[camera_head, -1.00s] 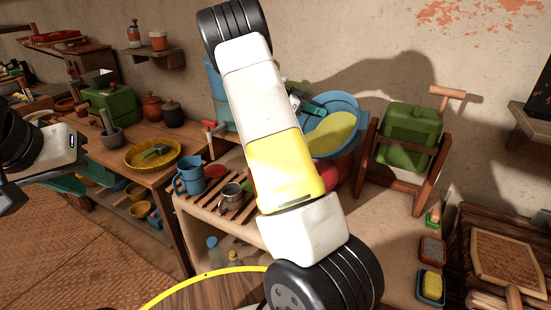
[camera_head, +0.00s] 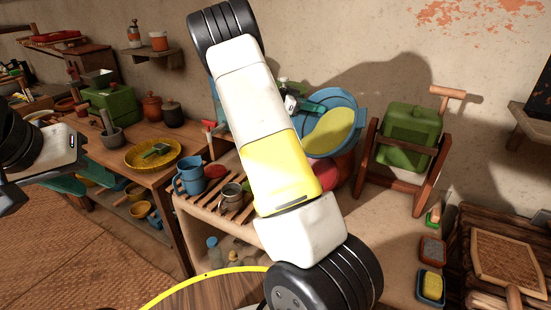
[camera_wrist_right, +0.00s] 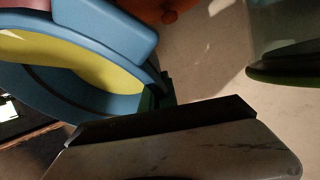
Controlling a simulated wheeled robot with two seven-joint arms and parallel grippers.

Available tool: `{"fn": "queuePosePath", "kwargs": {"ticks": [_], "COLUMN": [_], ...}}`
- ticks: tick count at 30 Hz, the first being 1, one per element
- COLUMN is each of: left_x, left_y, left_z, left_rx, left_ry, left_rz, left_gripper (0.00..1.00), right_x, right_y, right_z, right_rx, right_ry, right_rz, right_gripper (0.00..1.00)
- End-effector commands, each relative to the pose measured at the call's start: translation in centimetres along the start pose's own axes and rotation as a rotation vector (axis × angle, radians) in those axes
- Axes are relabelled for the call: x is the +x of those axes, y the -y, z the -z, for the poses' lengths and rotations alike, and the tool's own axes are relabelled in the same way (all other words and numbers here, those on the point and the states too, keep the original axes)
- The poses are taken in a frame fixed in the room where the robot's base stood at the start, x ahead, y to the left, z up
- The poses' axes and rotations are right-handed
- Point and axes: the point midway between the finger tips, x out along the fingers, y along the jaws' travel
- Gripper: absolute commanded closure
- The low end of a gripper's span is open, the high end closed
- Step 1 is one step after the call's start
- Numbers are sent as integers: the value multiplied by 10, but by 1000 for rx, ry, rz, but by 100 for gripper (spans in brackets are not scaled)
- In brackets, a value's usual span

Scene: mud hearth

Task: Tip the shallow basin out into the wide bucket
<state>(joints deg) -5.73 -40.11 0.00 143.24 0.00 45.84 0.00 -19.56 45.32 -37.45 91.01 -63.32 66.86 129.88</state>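The shallow basin (camera_head: 352,103) is blue with a yellow mass (camera_head: 328,131) inside. In the head view it is tilted, its open side towards me, behind my right forearm. In the right wrist view, the blue basin (camera_wrist_right: 120,30) and yellow contents (camera_wrist_right: 50,62) fill the upper left. My right gripper (camera_head: 310,106) is at the basin's left rim and appears shut on it. Its grip is partly hidden. A red rounded thing (camera_head: 344,171) lies below the basin, mostly hidden; I cannot tell if it is the wide bucket. My left gripper (camera_head: 65,184) is at the far left, away from the basin, its opening unclear.
A green container (camera_head: 408,138) in a wooden frame stands close right of the basin. A table at left holds a yellow woven basket (camera_head: 136,158).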

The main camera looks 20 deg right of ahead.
Motion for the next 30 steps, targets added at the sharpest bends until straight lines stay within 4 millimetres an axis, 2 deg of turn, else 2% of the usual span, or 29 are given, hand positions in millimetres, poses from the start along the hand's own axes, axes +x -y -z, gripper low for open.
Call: {"fn": "queuePosePath", "kwargs": {"ticks": [30], "left_x": [0], "left_y": [0], "left_z": [0], "left_rx": [0], "left_ry": [0], "left_rz": [0], "left_gripper": [64], "right_x": [-12], "right_y": [-3], "right_z": [4], "right_rx": [30], "right_ry": [-107], "right_rz": [19], "right_gripper": [100]}}
